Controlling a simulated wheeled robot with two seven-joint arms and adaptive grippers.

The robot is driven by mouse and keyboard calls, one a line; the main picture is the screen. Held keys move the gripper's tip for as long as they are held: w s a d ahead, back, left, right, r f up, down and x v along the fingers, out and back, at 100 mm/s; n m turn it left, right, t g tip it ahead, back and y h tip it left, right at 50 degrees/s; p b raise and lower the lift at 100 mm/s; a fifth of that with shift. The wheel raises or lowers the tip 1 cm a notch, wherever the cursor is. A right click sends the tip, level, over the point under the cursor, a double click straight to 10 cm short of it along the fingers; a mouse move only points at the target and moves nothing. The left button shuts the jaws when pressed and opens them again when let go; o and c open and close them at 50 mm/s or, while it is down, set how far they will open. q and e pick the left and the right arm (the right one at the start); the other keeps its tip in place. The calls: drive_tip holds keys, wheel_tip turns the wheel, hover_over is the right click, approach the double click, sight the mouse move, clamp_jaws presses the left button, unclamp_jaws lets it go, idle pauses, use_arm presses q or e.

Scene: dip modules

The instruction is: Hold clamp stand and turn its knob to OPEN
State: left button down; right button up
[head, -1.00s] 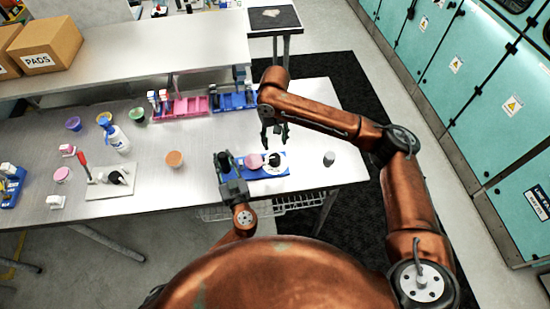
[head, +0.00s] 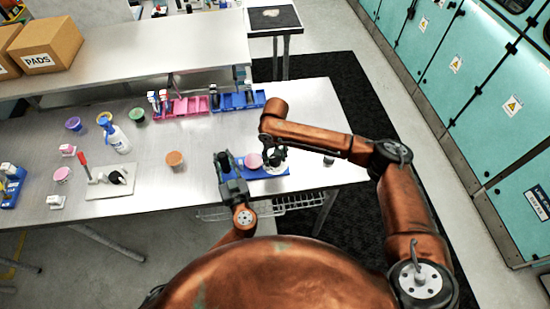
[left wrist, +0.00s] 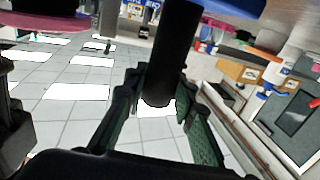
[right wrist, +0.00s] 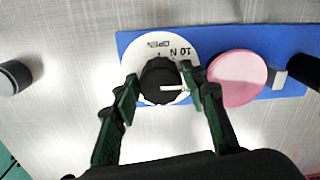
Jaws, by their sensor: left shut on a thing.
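The clamp stand has a blue base (head: 262,173), a pink disc (head: 253,160) and a black knob (right wrist: 160,82) on a white dial (right wrist: 140,52). In the right wrist view, OPEN is printed upside down near the dial's top, and the knob's white mark points right. My left gripper (head: 223,163) is shut on the stand's dark post (left wrist: 180,50) at the base's left end. My right gripper (right wrist: 163,95) is open, its fingers on either side of the knob; I cannot tell whether they touch it. In the head view, my right gripper (head: 270,150) partly hides the dial.
A grey cylinder (right wrist: 14,78) stands apart from the base; the right arm partly hides it in the head view. An orange cup (head: 175,159) and a white plate (head: 105,188) with a red-handled post stand left. Pink and blue trays (head: 237,103) lie behind.

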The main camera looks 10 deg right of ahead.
drive_tip(key=c, duration=0.9)
drive_tip(key=shift+n, duration=0.4)
drive_tip(key=n, duration=0.3)
drive_tip(key=shift+n, duration=0.4)
drive_tip(key=n, duration=0.4)
drive_tip(key=shift+n, duration=0.3)
drive_tip(key=n, duration=0.8)
drive_tip(key=shift+n, duration=0.3)
